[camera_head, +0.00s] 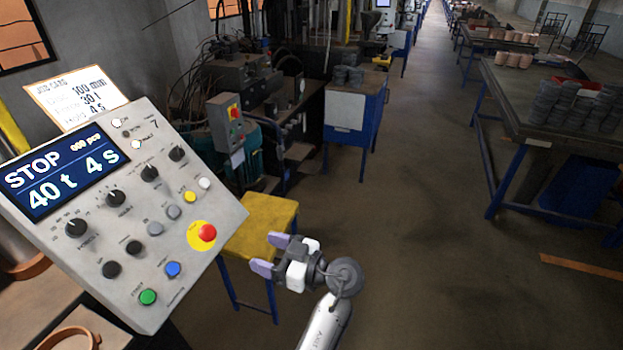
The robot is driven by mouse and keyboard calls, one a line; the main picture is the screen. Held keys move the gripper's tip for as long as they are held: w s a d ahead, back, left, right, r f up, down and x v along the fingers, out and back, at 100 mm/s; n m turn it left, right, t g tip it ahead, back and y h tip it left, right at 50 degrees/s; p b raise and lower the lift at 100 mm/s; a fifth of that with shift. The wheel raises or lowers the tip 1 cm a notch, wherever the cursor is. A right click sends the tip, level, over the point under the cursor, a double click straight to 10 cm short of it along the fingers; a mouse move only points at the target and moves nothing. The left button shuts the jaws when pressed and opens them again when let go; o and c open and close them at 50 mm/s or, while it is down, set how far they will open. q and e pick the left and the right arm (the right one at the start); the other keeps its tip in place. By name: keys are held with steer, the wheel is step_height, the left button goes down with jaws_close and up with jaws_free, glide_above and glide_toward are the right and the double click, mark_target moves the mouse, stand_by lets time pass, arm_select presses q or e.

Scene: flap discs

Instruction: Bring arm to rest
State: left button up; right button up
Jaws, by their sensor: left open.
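My left gripper (269,254) is open and empty, its two purple-tipped fingers apart and pointing left. It shows to the right of the control panel (190,262), in front of the yellow-topped stool (262,222) in the picture. The forearm comes up from the bottom edge. I see no contact between the fingers and the panel. The panel's display (62,172) reads STOP, 40 t and 4 s. A red emergency button (207,232), a green button (148,297) and a blue button (172,269) are on its face. My right gripper is not in view.
A job card (77,97) stands behind the panel. A blue cabinet (354,112) and machinery stand beyond the stool. A long table (545,85) with stacks of dark discs is at the right. The aisle floor (430,230) right of my gripper is clear.

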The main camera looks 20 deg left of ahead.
arm_select(q)
steer(key=w+d+m+t+h, duration=0.25)
steer(key=m+t+h, duration=0.35)
steer(key=m+h, duration=0.5)
steer(key=s+a+f+m+g+h, duration=0.1)
steer(key=s+f+m+h, duration=0.15)
steer(key=s+f, duration=0.75)
steer(key=s+a+f+m+g+h, duration=0.25)
steer(key=s+f, duration=0.45)
steer(key=s, duration=0.7)
steer(key=s+a+f+m+g+h, duration=0.1)
steer(key=s+f+m+h, duration=0.15)
steer(key=s+f, duration=0.8)
step_height(320, 180, up, 32)
steer(key=s+p, duration=0.1)
steer(key=p, duration=2.9)
steer(key=shift+s+d+r, duration=0.15)
steer(key=shift+s, duration=0.1)
